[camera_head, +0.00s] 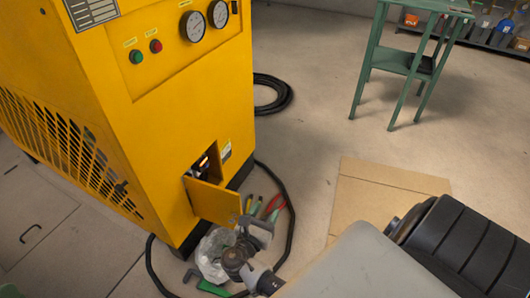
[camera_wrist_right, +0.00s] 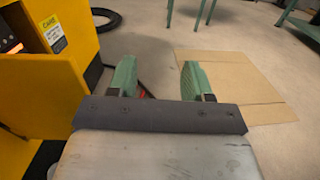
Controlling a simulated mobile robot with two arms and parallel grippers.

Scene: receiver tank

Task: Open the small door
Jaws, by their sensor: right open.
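The small door (camera_head: 213,202) is a yellow panel low on the front of the yellow cabinet (camera_head: 170,120). It stands swung outward, and its opening (camera_head: 203,165) shows a dark inside with small parts. In the right wrist view the door (camera_wrist_right: 42,95) fills the left side, with an orange glow behind it. My right gripper (camera_head: 256,228) is just right of the door's free edge, low near the floor. In the right wrist view its two green fingers (camera_wrist_right: 158,75) are apart with nothing held between them; the door is outside them. My left gripper is not in view.
Hand tools (camera_head: 262,207), a clear plastic bag (camera_head: 212,256) and a black hose (camera_head: 287,215) lie by the cabinet's foot. Flat cardboard (camera_head: 375,195) lies to the right. A green table (camera_head: 405,62) stands at the back.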

